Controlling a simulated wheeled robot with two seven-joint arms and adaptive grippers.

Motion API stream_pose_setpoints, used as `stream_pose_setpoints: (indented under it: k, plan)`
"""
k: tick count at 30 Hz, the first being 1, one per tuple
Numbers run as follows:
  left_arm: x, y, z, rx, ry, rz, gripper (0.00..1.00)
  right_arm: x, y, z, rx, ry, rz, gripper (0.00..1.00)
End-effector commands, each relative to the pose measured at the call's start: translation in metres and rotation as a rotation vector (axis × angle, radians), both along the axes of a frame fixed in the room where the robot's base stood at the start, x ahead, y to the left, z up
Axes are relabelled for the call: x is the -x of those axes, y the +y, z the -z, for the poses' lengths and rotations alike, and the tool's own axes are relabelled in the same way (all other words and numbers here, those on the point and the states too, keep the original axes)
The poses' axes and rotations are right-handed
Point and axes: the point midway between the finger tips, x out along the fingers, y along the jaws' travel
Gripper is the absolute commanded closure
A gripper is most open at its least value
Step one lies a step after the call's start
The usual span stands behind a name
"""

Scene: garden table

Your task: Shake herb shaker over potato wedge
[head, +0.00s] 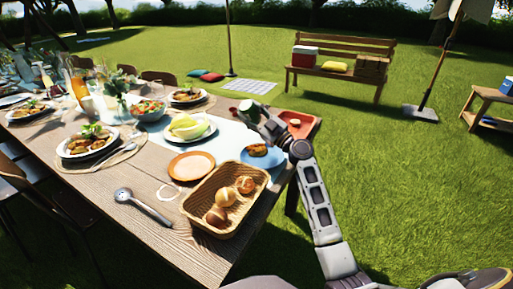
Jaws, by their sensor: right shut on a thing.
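My right gripper (259,114) reaches over the far right end of the table and is shut on a small green and pale object, which looks like the herb shaker (246,107). The gripper partly hides it, and its tilt is hard to tell. A browned piece that looks like the potato wedge (259,149) lies on a blue plate (274,160), nearer to me than the gripper. The shaker appears up and to the left of this plate. My left gripper is not in view.
A wicker basket of rolls (211,231), an orange plate (182,169) and a slotted spoon (146,207) lie nearer. A plate of pale green food (188,129) is left of the gripper. A red tray (308,123) sits at the right corner, beside open lawn.

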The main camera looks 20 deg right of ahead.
Motion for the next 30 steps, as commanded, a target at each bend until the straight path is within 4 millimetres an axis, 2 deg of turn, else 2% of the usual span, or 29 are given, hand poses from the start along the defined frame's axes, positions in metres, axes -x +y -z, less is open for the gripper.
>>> stream_pose_setpoints:
  k: [2,6,9,13,18,22,23,28,30]
  plan:
    - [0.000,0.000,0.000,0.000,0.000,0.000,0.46,0.000,0.000,-0.003,0.001,-0.002,0.000,0.82]
    - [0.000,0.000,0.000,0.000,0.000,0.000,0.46,0.000,0.000,-0.036,0.007,-0.007,0.000,0.82]
    - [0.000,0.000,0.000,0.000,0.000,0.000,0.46,0.000,0.000,-0.047,0.002,-0.001,-0.001,0.82]
    - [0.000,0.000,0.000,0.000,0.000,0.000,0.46,0.000,0.000,-0.039,-0.002,0.004,-0.001,0.82]
    - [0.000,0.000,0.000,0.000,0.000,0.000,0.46,0.000,0.000,-0.002,-0.006,0.005,-0.001,0.82]
    - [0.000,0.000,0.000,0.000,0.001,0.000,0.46,0.000,0.000,-0.001,0.000,-0.002,0.000,0.82]
    - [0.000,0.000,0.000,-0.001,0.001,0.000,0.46,0.000,0.000,-0.004,0.001,-0.003,0.001,0.82]
    - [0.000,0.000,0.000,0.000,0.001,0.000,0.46,0.000,0.000,-0.041,0.006,-0.006,0.000,0.82]
    - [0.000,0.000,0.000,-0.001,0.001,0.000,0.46,0.000,0.000,-0.047,0.002,-0.002,0.000,0.82]
